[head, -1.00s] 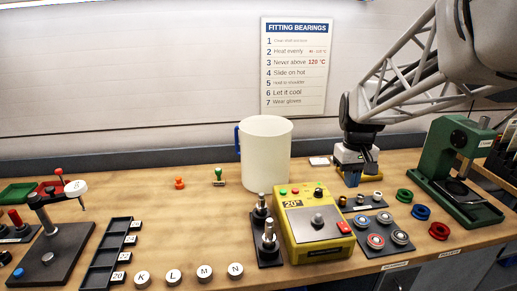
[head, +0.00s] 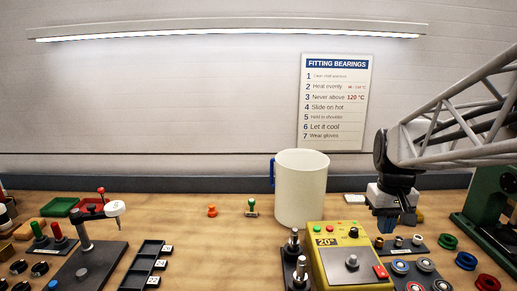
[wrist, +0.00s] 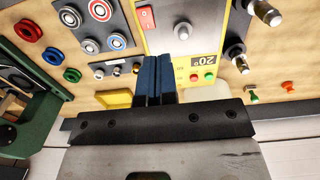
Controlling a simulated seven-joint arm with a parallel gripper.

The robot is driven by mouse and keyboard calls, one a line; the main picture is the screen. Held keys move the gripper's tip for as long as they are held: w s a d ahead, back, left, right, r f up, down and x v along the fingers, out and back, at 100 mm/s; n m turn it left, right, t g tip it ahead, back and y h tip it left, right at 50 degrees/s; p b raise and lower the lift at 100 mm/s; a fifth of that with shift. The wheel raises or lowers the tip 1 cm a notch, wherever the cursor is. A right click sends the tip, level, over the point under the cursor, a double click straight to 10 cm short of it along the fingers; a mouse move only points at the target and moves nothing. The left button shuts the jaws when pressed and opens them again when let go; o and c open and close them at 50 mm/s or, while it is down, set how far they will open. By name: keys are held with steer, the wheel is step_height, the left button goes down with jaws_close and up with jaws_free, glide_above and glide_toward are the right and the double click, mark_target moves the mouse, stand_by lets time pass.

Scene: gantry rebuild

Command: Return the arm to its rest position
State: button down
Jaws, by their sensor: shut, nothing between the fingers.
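My gripper (head: 387,226) is at the right in the head view, pointing down over the back of the bench, right of the large cream mug (head: 300,190). In the wrist view my gripper's blue fingers (wrist: 153,62) are together with nothing between them. The arm reaches in from the right edge of the head view.
The yellow heater box (head: 347,265) with buttons stands in front of the mug. A green press (head: 490,215) stands at the far right, near colored rings (head: 448,241). A black stand with a white head (head: 115,209) is at left.

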steer(key=s+a+f+t, duration=0.1)
steer(key=s+a, duration=0.4)
steer(key=s, duration=0.3)
steer(key=s+a+f+t, duration=0.1)
steer(key=s+a, duration=0.5)
steer(key=s, duration=0.3)
steer(key=shift+s+f+t, duration=0.2)
steer(key=shift+f+t, duration=0.15)
steer(key=shift+t, duration=0.05)
steer(key=c, duration=1.8)
jaws_free()
